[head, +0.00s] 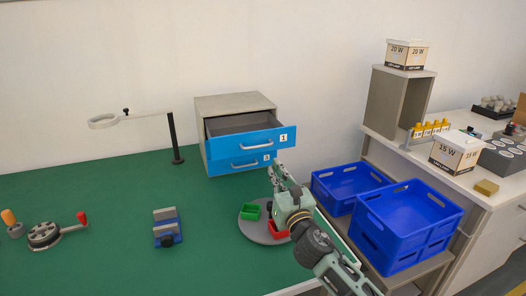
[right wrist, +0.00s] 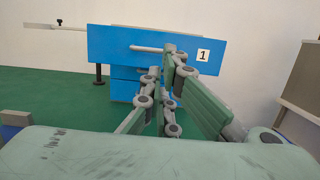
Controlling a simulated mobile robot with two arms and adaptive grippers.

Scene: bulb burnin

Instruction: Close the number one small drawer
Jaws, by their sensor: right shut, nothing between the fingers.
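The number one drawer (head: 241,144) is the top blue-fronted drawer of a small grey cabinet (head: 230,104) on the green bench. It is pulled out, and its empty-looking inside shows. The drawer below, marked 3 (head: 240,163), sits further back. My right gripper (head: 277,174) is shut and empty, in front of and below the cabinet's right part. In the right wrist view the number one drawer front (right wrist: 110,48) lies ahead, with its handle (right wrist: 150,48) just left of the fingertips (right wrist: 168,55). I cannot tell whether they touch. My left gripper is not in view.
A round grey turntable (head: 251,230) with green and red bins lies below my right gripper. Blue crates (head: 408,220) stand to the right. A magnifier stand (head: 174,140) is left of the cabinet, and a blue vise (head: 166,228) is nearer. The green bench (head: 90,190) has free room.

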